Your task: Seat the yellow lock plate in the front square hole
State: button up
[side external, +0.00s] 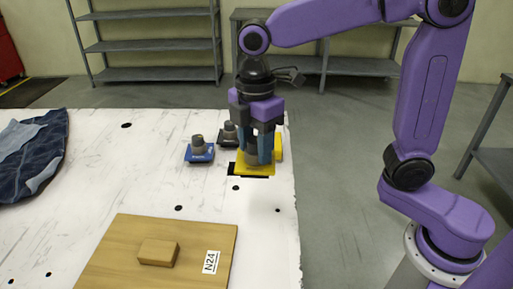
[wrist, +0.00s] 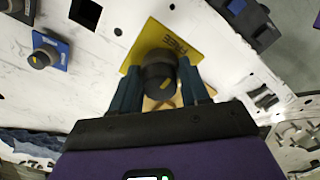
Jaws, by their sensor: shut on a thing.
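The yellow lock plate (side external: 245,171) is a flat yellow square with a dark round knob, at the table's right part in the side view. It also shows in the wrist view (wrist: 181,40), with dark lettering. My gripper (side external: 260,152) points down with its blue fingers on either side of the knob (wrist: 158,70), shut on it. A black patch (side external: 259,177) shows at the plate's left and front edges; I cannot tell whether it is a hole or shadow. A dark square opening (wrist: 85,13) shows left of the plate in the wrist view. The plate's underside is hidden.
A blue plate with a knob (side external: 199,152) and a black one (side external: 229,134) stand left of my gripper. Another yellow patch (side external: 279,147) shows behind it. A wooden board with a block (side external: 115,250) lies in front, and denim cloth (side external: 30,155) at far left.

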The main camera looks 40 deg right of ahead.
jog(key=w+d+f, duration=0.3)
jog(key=w, duration=0.4)
jog(key=w+d+f, duration=0.3)
jog(key=w+d, duration=0.1)
jog(key=w, duration=0.3)
jog(key=shift+w+a+f, duration=0.1)
jog(key=shift+f, duration=1.35)
jog(key=shift+w+a+f, duration=0.1)
jog(key=shift+f, duration=1.3)
jog(key=shift+d+f, duration=0.1)
jog(key=shift+f, duration=1.2)
dwell(0.7)
jog(key=o, duration=1.6)
jog(key=shift+o, duration=0.2)
